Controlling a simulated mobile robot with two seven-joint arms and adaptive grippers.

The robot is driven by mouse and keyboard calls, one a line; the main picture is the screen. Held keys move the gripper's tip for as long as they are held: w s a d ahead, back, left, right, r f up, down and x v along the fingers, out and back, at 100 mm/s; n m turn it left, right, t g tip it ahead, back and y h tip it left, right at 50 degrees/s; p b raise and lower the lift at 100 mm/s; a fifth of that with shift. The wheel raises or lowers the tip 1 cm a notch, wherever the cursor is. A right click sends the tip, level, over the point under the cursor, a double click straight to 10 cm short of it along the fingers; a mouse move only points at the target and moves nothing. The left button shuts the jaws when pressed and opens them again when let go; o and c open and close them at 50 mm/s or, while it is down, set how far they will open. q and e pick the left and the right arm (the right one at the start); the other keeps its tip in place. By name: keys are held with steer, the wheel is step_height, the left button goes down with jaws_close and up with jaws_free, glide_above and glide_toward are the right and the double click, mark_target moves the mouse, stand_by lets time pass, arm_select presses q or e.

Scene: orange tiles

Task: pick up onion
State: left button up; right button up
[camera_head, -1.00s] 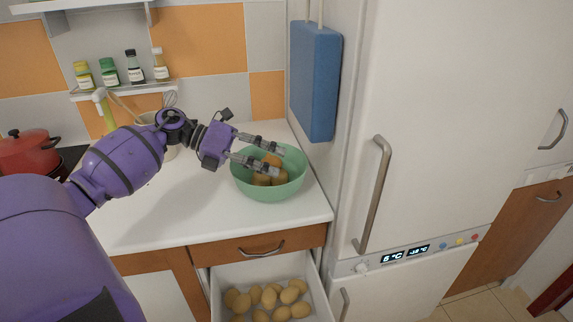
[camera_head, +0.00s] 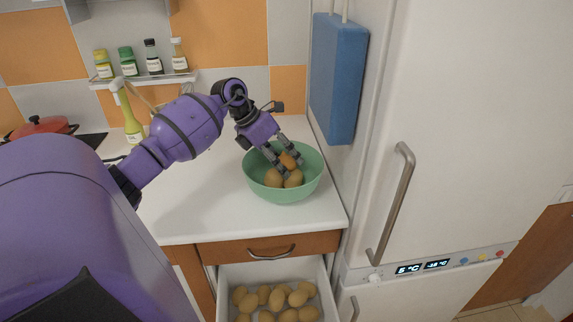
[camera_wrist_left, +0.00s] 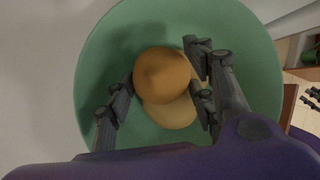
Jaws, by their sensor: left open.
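The green bowl (camera_head: 256,182) stands on the counter and holds a few round brown-orange items. The more orange one, which looks like the onion (camera_head: 289,160), lies at the top of the pile. It also shows in the left wrist view (camera_wrist_left: 164,74), with a paler tan item (camera_wrist_left: 172,113) beside and partly under it. My left gripper (camera_head: 289,166) reaches down into the bowl, open, with its fingers on either side of the onion. I cannot tell whether the fingers touch it. My right gripper is not in view.
The open drawer (camera_head: 240,275) below the counter holds several potato-like items (camera_head: 276,298). The fridge (camera_head: 440,120) and a hanging blue board (camera_head: 338,80) stand close at the right. A spice shelf (camera_head: 150,80) and a red pot (camera_head: 42,127) are at the back left.

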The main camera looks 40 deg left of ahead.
arm_select(q)
steer(key=shift+d+f, duration=0.15)
steer(key=shift+f, duration=0.3)
steer(key=shift+c, duration=0.2)
steer(key=shift+f, duration=0.2)
steer(key=c, duration=0.9)
steer(key=shift+s+r, duration=0.1)
